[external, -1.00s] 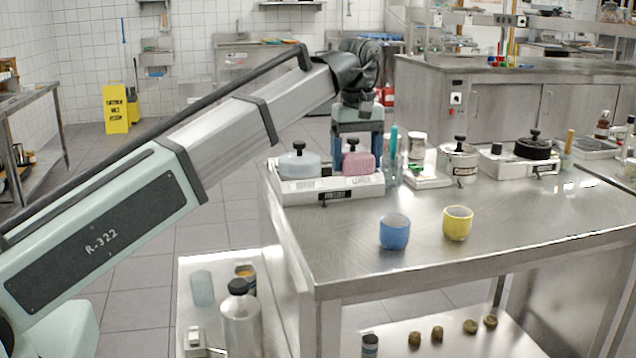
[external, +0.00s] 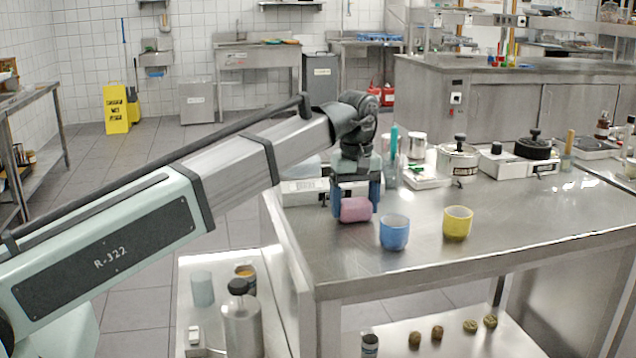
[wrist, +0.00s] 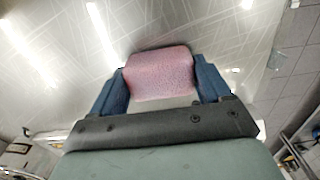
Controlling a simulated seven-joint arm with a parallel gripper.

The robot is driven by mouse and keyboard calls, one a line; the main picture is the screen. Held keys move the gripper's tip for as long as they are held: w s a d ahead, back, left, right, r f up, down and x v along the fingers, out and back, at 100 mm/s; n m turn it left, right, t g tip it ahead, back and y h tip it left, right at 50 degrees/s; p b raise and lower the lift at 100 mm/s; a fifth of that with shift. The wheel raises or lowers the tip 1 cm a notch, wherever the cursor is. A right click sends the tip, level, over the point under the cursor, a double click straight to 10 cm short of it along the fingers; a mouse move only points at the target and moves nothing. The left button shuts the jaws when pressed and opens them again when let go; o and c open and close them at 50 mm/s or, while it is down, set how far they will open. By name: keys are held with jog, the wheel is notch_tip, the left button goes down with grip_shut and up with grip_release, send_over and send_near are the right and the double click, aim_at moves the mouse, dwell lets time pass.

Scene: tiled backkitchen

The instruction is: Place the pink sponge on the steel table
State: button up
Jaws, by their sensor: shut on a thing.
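The pink sponge (external: 356,209) is between the blue fingers of my gripper (external: 355,200), just left of the blue cup in the external view. My gripper is shut on it. The sponge also shows in the wrist view (wrist: 160,76), held between both fingers (wrist: 160,88) over bare steel. The steel table (external: 440,264) is under it. The sponge is low over the tabletop near its left side; I cannot tell whether it touches.
A blue cup (external: 394,232) stands close to the right of the sponge, with a yellow cup (external: 457,222) further right. A white scale (external: 300,192) is behind, partly hidden by my arm. The table's front part is clear.

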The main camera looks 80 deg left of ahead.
aim_at(355, 201)
jog(key=shift+f, duration=0.1)
jog(key=o, duration=0.9)
jog(key=shift+o, duration=0.2)
notch_tip(355, 201, up, 12)
dwell(0.5)
